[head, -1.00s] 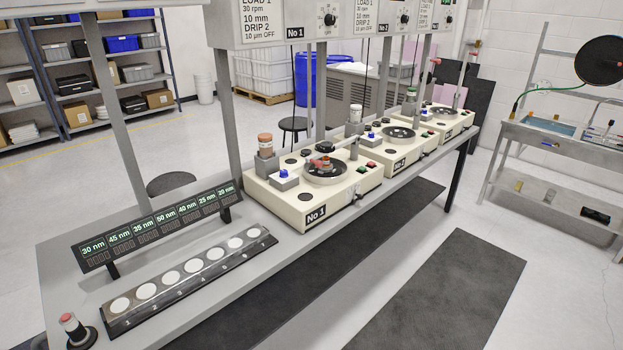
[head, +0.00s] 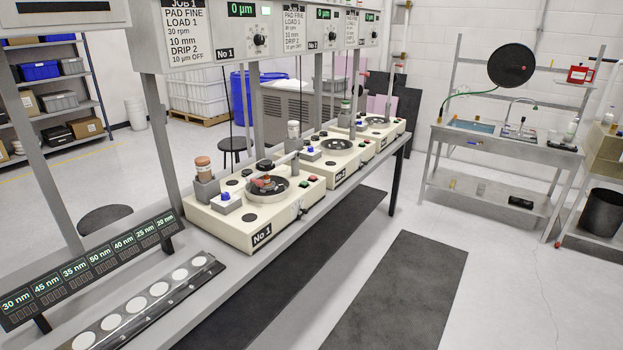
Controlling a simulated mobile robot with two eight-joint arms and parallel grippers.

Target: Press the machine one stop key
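Machine No 1 (head: 225,232) is a cream-coloured unit on the long grey bench, with a black label reading "No 1" on its front. A dark round plate (head: 268,188) with a reddish piece on it sits on its top. A small red key (head: 313,181) and a small green key (head: 304,184) are near the right end of its top; any lettering on them is too small to read. A blue knob (head: 225,196) stands on a grey block at its left. Neither of my grippers is in view.
An overhead panel (head: 187,40) shows job settings and a "0 µm" display (head: 242,9). Similar machines, including No 2 (head: 338,166), stand farther along the bench. A rack of nm labels (head: 90,262) and a strip of white discs (head: 160,290) are at the left. Dark mats (head: 405,290) cover clear floor.

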